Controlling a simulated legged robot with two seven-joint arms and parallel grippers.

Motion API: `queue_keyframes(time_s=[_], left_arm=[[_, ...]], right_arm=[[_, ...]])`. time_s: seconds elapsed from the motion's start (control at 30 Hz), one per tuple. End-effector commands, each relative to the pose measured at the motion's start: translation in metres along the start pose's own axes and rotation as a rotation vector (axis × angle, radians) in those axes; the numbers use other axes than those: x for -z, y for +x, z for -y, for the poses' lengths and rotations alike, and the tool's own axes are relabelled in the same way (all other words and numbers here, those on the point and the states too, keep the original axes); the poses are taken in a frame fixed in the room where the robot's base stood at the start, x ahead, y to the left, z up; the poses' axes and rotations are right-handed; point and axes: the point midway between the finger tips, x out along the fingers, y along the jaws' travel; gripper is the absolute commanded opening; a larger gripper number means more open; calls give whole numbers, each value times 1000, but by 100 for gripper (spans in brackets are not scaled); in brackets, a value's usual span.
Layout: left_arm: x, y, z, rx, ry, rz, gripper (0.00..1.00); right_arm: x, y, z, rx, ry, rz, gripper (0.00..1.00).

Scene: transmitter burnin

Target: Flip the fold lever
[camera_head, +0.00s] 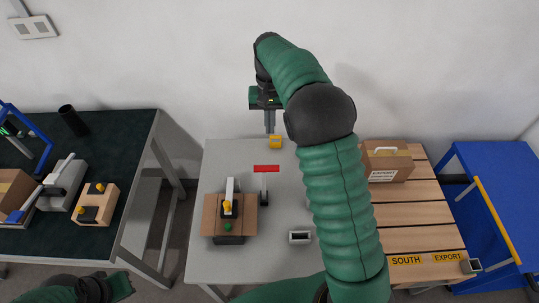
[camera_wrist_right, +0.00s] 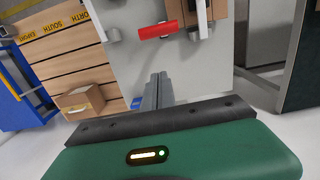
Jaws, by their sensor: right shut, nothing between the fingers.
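The fold lever has a red bar-shaped handle (camera_head: 266,169) on a pale arm with a dark base, on the grey table (camera_head: 270,270). The red handle also shows near the top of the wrist view (camera_wrist_right: 158,31). My right gripper (camera_head: 270,132) is shut and empty. It is behind the lever, by the table's back edge, apart from the handle. Its closed fingers (camera_wrist_right: 158,90) point toward the table in the wrist view. My left gripper (camera_head: 120,286) is at the bottom left of the head view, far from the lever; its jaw opening is unclear.
An open cardboard box (camera_head: 210,218) on a dark fixture stands left of the lever. A yellow block (camera_head: 275,142) is near my right fingertips, and a small metal socket (camera_head: 300,237) stands at front. A slatted pallet with a closed carton (camera_head: 386,162) lies to the right.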

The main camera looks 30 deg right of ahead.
Motion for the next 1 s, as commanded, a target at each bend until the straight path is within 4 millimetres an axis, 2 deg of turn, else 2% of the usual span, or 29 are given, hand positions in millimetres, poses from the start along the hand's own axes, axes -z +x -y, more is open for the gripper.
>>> queue_keyframes(time_s=[0.4,0.5,0.63,1.0], left_arm=[[3,-13,0,0,0,0,0],[5,-19,0,0,0,0,0],[5,-22,0,0,0,0,0],[5,-22,0,0,0,0,0]], right_arm=[[-1,88,-2,-2,1,5,0],[-21,88,-1,1,0,2,0],[-36,92,0,0,1,0,0],[-39,96,-1,1,1,1,0]])
